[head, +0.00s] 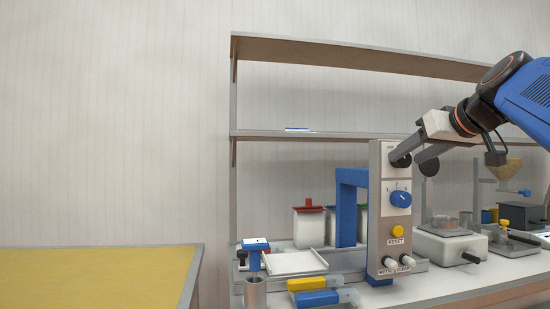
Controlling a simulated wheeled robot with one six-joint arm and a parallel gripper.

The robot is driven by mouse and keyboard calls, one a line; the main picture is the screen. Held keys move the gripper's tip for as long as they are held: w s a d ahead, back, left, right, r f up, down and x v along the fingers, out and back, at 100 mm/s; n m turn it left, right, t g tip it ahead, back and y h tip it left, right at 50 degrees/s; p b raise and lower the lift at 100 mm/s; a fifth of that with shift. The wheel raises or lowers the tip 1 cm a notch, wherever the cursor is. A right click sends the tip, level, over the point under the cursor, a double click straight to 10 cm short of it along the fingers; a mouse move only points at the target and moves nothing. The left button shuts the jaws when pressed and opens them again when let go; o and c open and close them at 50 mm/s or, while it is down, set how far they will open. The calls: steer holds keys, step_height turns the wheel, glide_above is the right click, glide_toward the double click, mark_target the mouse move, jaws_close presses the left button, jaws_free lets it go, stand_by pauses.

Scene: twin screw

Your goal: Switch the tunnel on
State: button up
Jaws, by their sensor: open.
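The tunnel (344,190) is a blue arch over a low grey bed, joined to an upright grey control panel (376,215). The panel carries a blue rotary knob (401,197) with marks around it. Below are a yellow button (397,231) labelled RESET and two pale round lamps (389,262) at the bottom, both looking unlit. My gripper (410,157) is open at the panel's upper part, above the knob. Its fingers partly cover a dark round part there, so I cannot tell its shape, its setting or whether they touch it.
A grey shelf (350,136) runs behind the bench. White containers (309,228) with red and green lids stand behind the bed. A white tray (295,262) and yellow-and-blue tools (315,284) lie at left. A scale-like device (450,245) stands right of the panel.

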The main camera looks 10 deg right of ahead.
steer(key=shift+w+f, duration=0.25)
steer(key=shift+w, duration=0.35)
steer(key=c, duration=1)
steer(key=shift+c, duration=0.2)
